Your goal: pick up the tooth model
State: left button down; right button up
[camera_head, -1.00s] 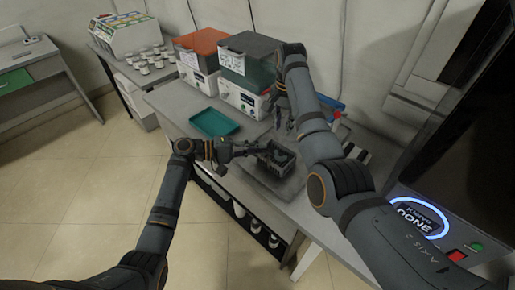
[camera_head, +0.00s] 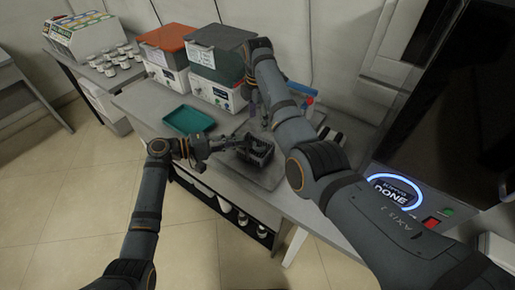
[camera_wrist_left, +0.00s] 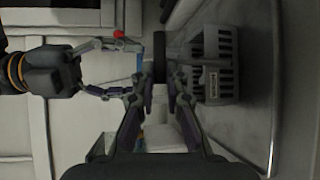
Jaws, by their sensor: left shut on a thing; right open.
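My left gripper (camera_head: 235,143) is at the left side of a dark slotted rack (camera_head: 262,155) on the bench. In the left wrist view its fingers (camera_wrist_left: 161,92) are closed on a narrow dark piece (camera_wrist_left: 159,58), which I take for the tooth model; its shape is not clear. The rack, with a small label (camera_wrist_left: 213,83), stands just right of this piece there. I cannot tell whether they touch. My right gripper (camera_head: 265,112) is open behind the rack; it shows with spread fingers (camera_wrist_left: 122,68) at the left of the wrist view.
The rack stands on a grey tray (camera_head: 272,177) near the bench's front edge. A teal tray (camera_head: 188,119) lies to the left. Lidded boxes with red (camera_head: 170,38) and grey (camera_head: 221,42) lids stand behind. A machine with a lit ring (camera_head: 391,190) is at right.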

jog(key=n, duration=0.6)
send_over(258, 148)
jog(key=w, duration=0.2)
jog(key=f, duration=0.7)
jog(key=shift+s+f, duration=0.1)
jog(key=shift+s, duration=0.15)
jog(key=f, duration=0.5)
jog(key=shift+s, duration=0.3)
jog(key=c, duration=0.6)
